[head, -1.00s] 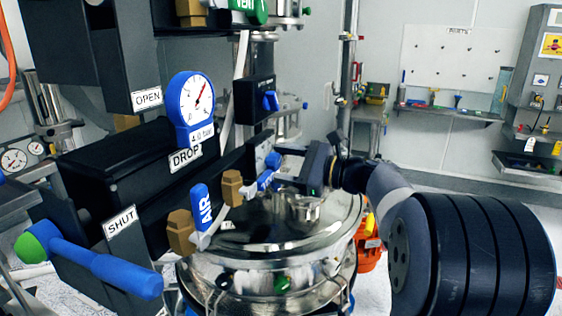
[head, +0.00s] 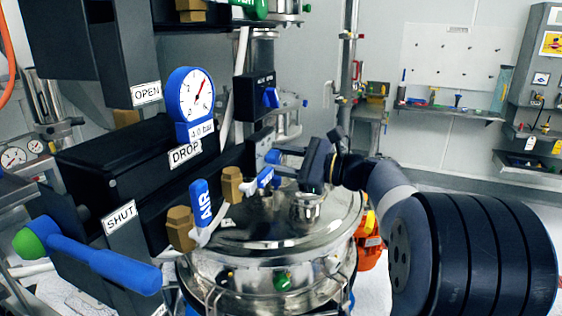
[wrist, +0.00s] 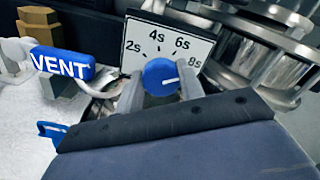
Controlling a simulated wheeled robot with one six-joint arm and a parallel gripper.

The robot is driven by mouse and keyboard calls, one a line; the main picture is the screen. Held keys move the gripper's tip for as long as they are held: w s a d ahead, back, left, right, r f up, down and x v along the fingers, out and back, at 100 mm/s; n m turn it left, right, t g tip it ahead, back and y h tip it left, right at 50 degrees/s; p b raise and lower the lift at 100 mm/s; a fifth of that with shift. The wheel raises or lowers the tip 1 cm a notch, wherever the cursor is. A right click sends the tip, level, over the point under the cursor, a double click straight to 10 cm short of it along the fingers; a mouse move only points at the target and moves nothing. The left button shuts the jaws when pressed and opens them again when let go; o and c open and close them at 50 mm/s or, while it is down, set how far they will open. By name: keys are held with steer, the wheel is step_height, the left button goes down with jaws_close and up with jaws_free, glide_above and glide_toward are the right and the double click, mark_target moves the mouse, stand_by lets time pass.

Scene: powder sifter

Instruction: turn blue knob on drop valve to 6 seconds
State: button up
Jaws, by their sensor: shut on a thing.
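The blue knob (wrist: 160,77) sits at the foot of a white dial plate (wrist: 168,45) marked 2s, 4s, 6s and 8s. Its white line points right and slightly up, closer to 8s than to 6s. My gripper (wrist: 160,88) has a grey finger on each side of the knob and is shut on it. In the head view my gripper (head: 285,163) reaches left to the blue knob (head: 272,156), small there beside the drop valve's dark body. The line cannot be read in that view.
A blue VENT lever (wrist: 62,64) lies just left of the gripper; a blue AIR lever (head: 201,203) stands nearby. A shiny steel vessel lid (head: 285,228) is below the gripper. The DROP gauge (head: 194,100) and a long blue SHUT handle (head: 105,264) are to the left.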

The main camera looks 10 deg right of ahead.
steer(key=n+b, duration=0.4)
steer(key=shift+f+b, duration=0.3)
steer(key=shift+b, duration=0.05)
steer(key=shift+s+r+n+b, duration=0.1)
steer(key=shift+n+b, duration=1.25)
steer(key=shift+n, duration=0.25)
steer(key=o, duration=1)
steer(key=shift+r, duration=0.1)
steer(key=v, duration=1)
steer(key=shift+s+d+b, duration=0.25)
steer(key=shift+d+b, duration=0.05)
steer(key=shift+b, duration=0.05)
